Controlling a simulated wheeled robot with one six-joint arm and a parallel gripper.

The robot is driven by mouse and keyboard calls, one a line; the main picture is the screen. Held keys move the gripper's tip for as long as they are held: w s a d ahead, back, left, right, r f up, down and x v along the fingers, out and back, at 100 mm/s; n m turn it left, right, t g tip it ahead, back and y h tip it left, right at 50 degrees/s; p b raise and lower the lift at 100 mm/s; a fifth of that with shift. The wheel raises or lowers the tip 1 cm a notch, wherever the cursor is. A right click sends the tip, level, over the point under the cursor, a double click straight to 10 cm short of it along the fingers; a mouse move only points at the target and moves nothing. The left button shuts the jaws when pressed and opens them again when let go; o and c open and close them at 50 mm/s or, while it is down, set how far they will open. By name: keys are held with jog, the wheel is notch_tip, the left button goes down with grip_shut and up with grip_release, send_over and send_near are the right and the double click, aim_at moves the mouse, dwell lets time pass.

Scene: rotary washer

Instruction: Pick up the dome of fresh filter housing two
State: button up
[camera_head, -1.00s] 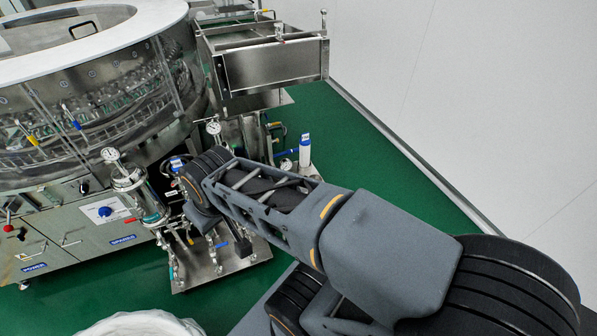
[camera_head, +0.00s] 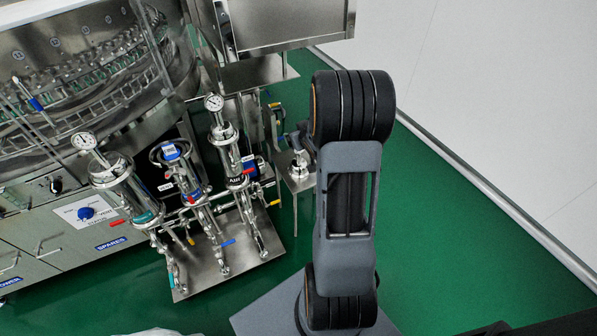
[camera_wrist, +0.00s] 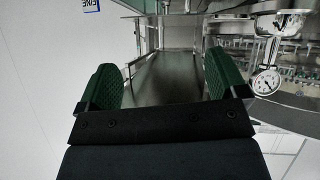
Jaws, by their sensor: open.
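Three steel filter housings stand on the skid in the head view: a left one (camera_head: 118,178) with a gauge, a middle one (camera_head: 178,165) with a blue-and-white tag on top, and a right one (camera_head: 228,150) with a gauge. I cannot tell which is fresh filter housing two, nor pick out its dome for certain. My gripper (camera_wrist: 160,80) is open and empty in the wrist view, its green pads spread apart. In the head view my arm hides it. A round gauge (camera_wrist: 267,82) on a steel fitting is right of the gripper in the wrist view.
The steel skid plate (camera_head: 232,258) carries pipes and valves. The washer cabinet (camera_head: 60,235) is to the left, a steel chute (camera_head: 290,25) above. A small stand (camera_head: 298,180) is partly behind my arm. Green floor (camera_head: 450,250) is clear at right.

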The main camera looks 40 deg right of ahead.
jog(key=d+f+t+y+b, duration=0.1)
jog(key=d+f+t+b, duration=0.4)
jog(key=f, duration=0.7)
jog(key=g, duration=0.2)
send_over(299, 156)
jog(key=w, duration=0.1)
jog(key=shift+d+f, duration=0.15)
jog(key=shift+f, duration=1.05)
jog(key=shift+d+f, duration=0.1)
jog(key=shift+f, duration=1.05)
grip_shut()
jog(key=shift+w+r, duration=0.1)
jog(key=shift+r, duration=0.1)
